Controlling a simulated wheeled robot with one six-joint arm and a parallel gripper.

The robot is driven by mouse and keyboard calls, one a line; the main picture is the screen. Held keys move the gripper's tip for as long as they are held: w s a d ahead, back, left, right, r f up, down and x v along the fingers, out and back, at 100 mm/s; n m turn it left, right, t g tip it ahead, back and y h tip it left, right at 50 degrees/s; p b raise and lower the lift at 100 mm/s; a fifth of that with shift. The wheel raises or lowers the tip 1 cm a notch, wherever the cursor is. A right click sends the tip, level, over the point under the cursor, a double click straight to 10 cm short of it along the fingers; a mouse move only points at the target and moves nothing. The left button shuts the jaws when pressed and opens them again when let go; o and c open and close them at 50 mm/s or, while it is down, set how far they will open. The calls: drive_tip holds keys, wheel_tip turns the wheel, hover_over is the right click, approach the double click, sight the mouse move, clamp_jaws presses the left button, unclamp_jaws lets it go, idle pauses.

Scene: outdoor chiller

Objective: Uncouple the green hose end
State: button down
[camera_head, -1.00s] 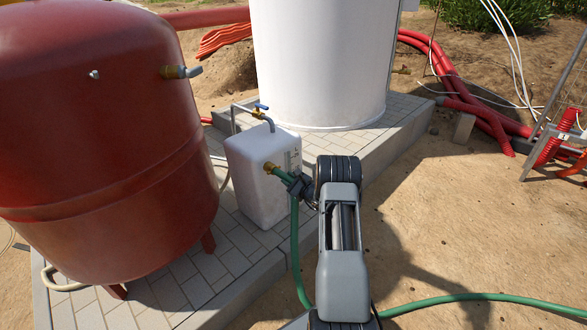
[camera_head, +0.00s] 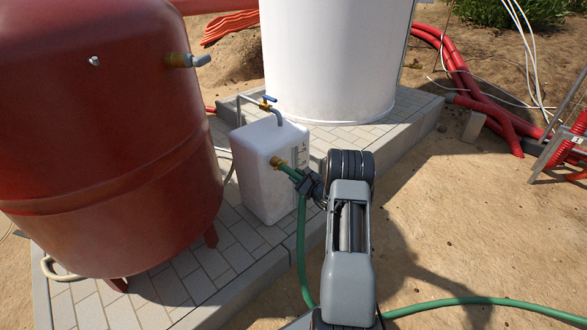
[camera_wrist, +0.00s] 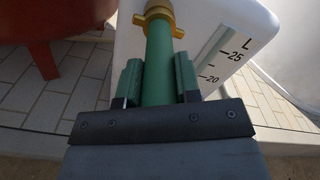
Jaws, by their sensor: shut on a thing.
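The green hose end (camera_head: 288,171) meets a brass coupling (camera_head: 276,162) at the front face of the white tank (camera_head: 262,190). My gripper (camera_head: 305,183) is shut on the hose end just behind the brass. In the wrist view, the green hose (camera_wrist: 158,70) runs straight up between the two green jaw pads, and the winged brass coupling (camera_wrist: 158,14) sits against the tank face. From these views I cannot tell whether the coupling is fully seated. The rest of the hose hangs down beside my arm and runs right across the ground.
A large red vessel (camera_head: 105,150) stands close on the left. A white cylinder (camera_head: 335,60) stands behind. Red pipes (camera_head: 480,100) lie at the back right. The sandy ground (camera_head: 460,230) on the right is mostly open.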

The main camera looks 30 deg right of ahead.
drive_tip(key=shift+s+a+f, duration=0.2)
drive_tip(key=shift+f, duration=0.4)
drive_tip(key=s, duration=0.1)
drive_tip(key=s+r, duration=0.1)
drive_tip(key=s, duration=0.1)
drive_tip(key=shift+d+r, duration=0.25)
drive_tip(key=shift+d, duration=0.1)
drive_tip(key=shift+s+d, duration=0.2)
drive_tip(key=shift+s, duration=0.1)
drive_tip(key=c, duration=1.4)
unclamp_jaws()
drive_tip(key=shift+c, duration=0.2)
clamp_jaws()
